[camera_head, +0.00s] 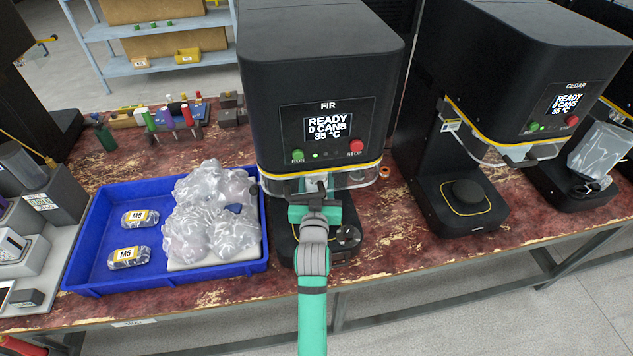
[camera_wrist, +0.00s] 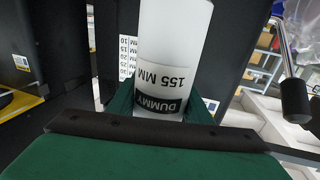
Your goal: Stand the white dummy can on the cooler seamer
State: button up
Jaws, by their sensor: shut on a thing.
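The white dummy can (camera_wrist: 172,45) fills the middle of the wrist view, marked "DUMMY" and "155 MM". My gripper (camera_wrist: 160,100) is shut on it, one dark green finger on each side. In the head view my gripper (camera_head: 315,198) is in front of the FIR seamer (camera_head: 322,60), by its clear guard and above its base. There the can is mostly hidden, and I cannot tell whether it touches the base. The FIR screen reads READY, 0 CANS, 35 °C. The CEDAR seamer (camera_head: 520,60), to the right, reads READY, 0 CANS and apparently 85 °C.
A blue tray (camera_head: 85,240) left of FIR holds clear plastic bags (camera_head: 210,215) and packs marked M8 (camera_head: 140,218) and M5 (camera_head: 128,257). CEDAR's round pad (camera_head: 466,196) is bare. The worn red bench (camera_head: 400,245) is clear between the two seamers. A dark lever (camera_wrist: 294,95) shows at right.

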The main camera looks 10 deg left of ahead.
jog(key=shift+w+a+f, duration=0.1)
jog(key=shift+w+f, duration=0.1)
jog(key=shift+f, duration=1)
jog(key=shift+f, duration=0.15)
jog(key=o, duration=1.2)
jog(key=shift+s, duration=0.1)
jog(key=s+d+f+h, duration=0.1)
jog(key=s+d, duration=0.3)
jog(key=s, duration=1.2)
jog(key=s+d+f+m+g+h, duration=0.1)
jog(key=s+d+f, duration=0.2)
jog(key=s, duration=1.4)
jog(key=s+d+f+m+g+h, duration=0.1)
jog(key=s+d+f, duration=0.2)
jog(key=s, duration=1.3)
jog(key=shift+s+d+f, duration=0.1)
jog(key=shift+s+d, duration=0.1)
jog(key=shift+d, duration=1.4)
